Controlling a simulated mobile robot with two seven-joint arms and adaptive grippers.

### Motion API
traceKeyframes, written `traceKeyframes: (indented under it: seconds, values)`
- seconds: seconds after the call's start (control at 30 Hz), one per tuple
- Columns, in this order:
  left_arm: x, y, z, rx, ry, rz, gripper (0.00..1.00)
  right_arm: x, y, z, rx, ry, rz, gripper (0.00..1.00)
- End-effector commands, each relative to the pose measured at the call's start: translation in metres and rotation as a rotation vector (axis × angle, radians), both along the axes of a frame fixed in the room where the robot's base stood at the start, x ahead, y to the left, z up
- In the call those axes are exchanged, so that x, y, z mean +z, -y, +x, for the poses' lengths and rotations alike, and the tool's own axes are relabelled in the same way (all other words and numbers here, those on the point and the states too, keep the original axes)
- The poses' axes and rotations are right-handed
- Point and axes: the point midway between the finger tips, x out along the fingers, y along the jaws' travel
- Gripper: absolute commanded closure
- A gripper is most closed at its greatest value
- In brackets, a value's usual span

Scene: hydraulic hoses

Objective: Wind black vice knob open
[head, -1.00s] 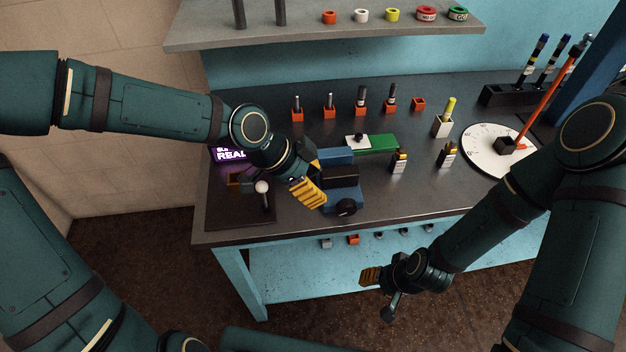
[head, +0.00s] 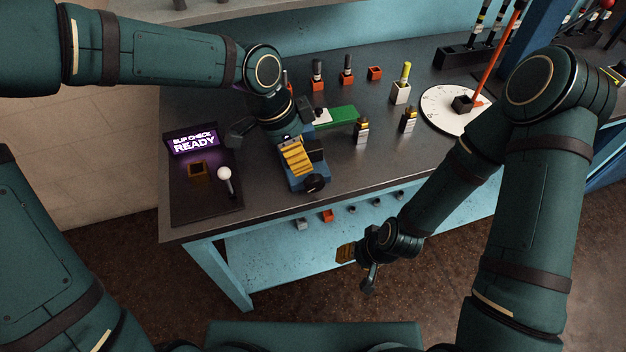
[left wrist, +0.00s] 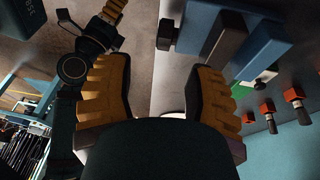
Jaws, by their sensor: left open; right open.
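The blue vice (head: 296,180) stands near the front edge of the bench, with its round black knob (head: 314,183) facing the front. My left gripper (head: 297,160) is open, with yellow ribbed fingers, and covers part of the vice in the head view. In the left wrist view the open fingers (left wrist: 158,85) show nothing between them. The vice (left wrist: 228,38) is at upper right there, and the black knob (left wrist: 167,33) lies ahead of the gap between the fingers, apart from them. My right gripper (head: 346,253) is open and empty, low in front of the bench.
A white dial (head: 437,112) stands further right.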

Motion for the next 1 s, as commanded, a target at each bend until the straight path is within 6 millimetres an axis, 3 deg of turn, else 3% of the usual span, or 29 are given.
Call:
traceKeyframes:
  seconds: [0.27,0.57,0.77,1.0]
  values:
    - [0.023,0.025,0.007,0.012,-0.009,0.213,0.46,-0.011,0.000,-0.002,0.004,-0.006,0.002,0.53]
    - [0.036,0.032,0.008,0.041,-0.001,0.309,0.46,-0.015,-0.001,-0.003,0.007,-0.007,0.002,0.53]
    - [0.015,0.032,0.007,0.040,-0.003,0.311,0.46,-0.021,-0.001,-0.002,0.006,-0.005,0.001,0.53]
    - [-0.033,0.032,0.007,0.038,-0.002,0.309,0.46,-0.033,0.000,0.000,0.005,0.001,0.000,0.53]
